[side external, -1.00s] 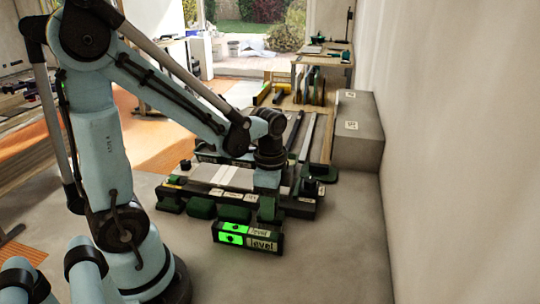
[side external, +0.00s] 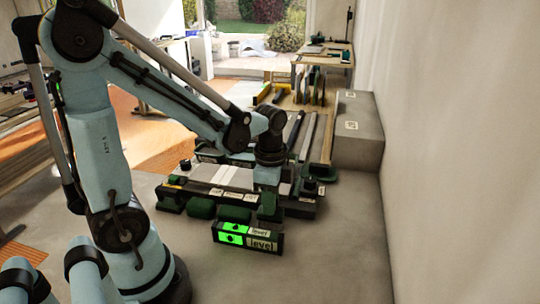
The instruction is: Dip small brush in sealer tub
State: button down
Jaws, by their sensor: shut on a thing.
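My gripper (side external: 267,180) points down at the right end of a low levelling rig (side external: 228,197) on the floor. Its fingertips are hard to tell apart from the dark green parts around them. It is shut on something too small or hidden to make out. I cannot pick out the small brush or the sealer tub in this view.
A black box marked "level" (side external: 247,237) with bright green panels stands at the rig's front. A grey block (side external: 358,148) sits against the right wall. A work table (side external: 325,58) stands farther back. The front right floor (side external: 335,250) is clear.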

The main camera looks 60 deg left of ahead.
jog(key=shift+r, duration=3.65)
jog(key=w+a+r, duration=0.3)
jog(key=w+a, duration=1.2)
jog(key=a, duration=0.5)
jog(key=shift+d+f, duration=0.15)
jog(key=shift+f, duration=2.1)
jog(key=shift+d+f, duration=0.1)
jog(key=shift+f, duration=2.1)
notch_tip(320, 180, up, 8)
jog(key=shift+r, duration=0.25)
